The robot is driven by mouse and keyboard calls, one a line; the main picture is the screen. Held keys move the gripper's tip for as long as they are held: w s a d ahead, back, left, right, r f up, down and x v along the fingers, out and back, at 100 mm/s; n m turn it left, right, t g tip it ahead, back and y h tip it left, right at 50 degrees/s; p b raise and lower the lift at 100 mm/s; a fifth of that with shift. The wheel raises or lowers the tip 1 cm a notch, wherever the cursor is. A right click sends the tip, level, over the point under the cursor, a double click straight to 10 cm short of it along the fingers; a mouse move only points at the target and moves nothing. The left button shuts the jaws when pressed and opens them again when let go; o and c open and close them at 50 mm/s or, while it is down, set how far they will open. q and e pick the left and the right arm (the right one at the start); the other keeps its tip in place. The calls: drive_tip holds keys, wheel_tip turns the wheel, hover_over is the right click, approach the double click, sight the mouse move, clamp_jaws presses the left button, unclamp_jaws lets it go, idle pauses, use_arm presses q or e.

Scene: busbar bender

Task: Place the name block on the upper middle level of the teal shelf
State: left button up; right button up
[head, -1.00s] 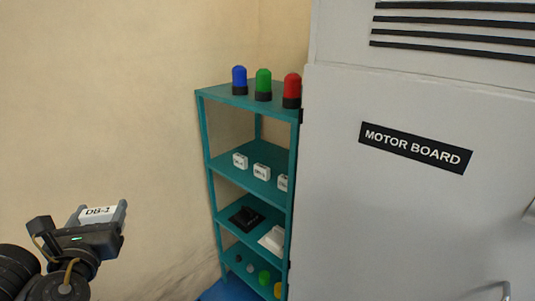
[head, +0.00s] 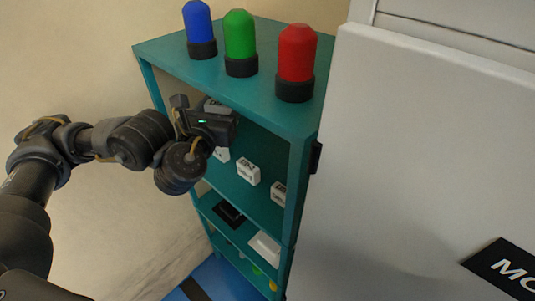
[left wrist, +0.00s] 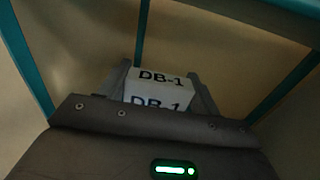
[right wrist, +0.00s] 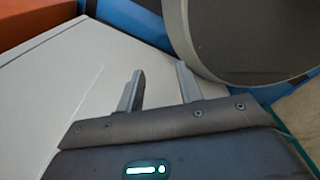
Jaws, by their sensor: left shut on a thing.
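The name block (left wrist: 160,88) is white with black "DB-1" lettering, held between the fingers of my left gripper (left wrist: 162,90) in the left wrist view. In the head view my left gripper (head: 222,108) reaches in at the front left of the teal shelf (head: 304,165), just under its top board, above the level with white blocks. Only a sliver of the held block shows there. My right gripper (right wrist: 160,88) is open and empty in the right wrist view, with a gap between its fingers.
Blue (head: 199,28), green (head: 240,42) and red (head: 296,62) lamps stand on the top board. White blocks, including one in the middle (head: 248,171) and one at right (head: 278,193), stand on the level below. A grey cabinet (head: 420,140) borders the shelf's right side.

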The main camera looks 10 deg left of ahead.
use_arm(q)
drive_tip(key=shift+a+f+n+y+b, duration=0.2)
drive_tip(key=shift+a+y+b, duration=0.1)
drive_tip(key=shift+a, duration=0.3)
drive_tip(key=shift+a+f+n+y+b, duration=0.2)
drive_tip(key=shift+a+y, duration=0.1)
drive_tip(key=shift+a, duration=0.3)
drive_tip(key=w+a+f+n+g+y+p, duration=0.1)
drive_tip(key=w+f+n+y+p, duration=0.1)
drive_tip(key=w, duration=0.2)
drive_tip(key=w+a+f+n+y+p, duration=0.1)
drive_tip(key=w+y+p, duration=0.15)
drive_tip(key=w, duration=0.25)
drive_tip(key=w+d+f+n+g+y+p, duration=0.3)
drive_tip(key=d+f+n+g+y+p, duration=0.2)
drive_tip(key=n+g+y+p, duration=0.3)
drive_tip(key=d+y+p, duration=0.1)
drive_tip(key=p, duration=0.2)
drive_tip(key=shift+w+d+f+g+y, duration=0.15)
drive_tip(key=shift+w+f+g+y, duration=0.1)
drive_tip(key=shift+w+g+y, duration=0.1)
use_arm(e)
wheel_tip(320, 180, up, 14)
drive_tip(key=shift+s+a+r, duration=0.15)
drive_tip(key=shift+s+r, duration=0.1)
drive_tip(key=shift+s, duration=0.2)
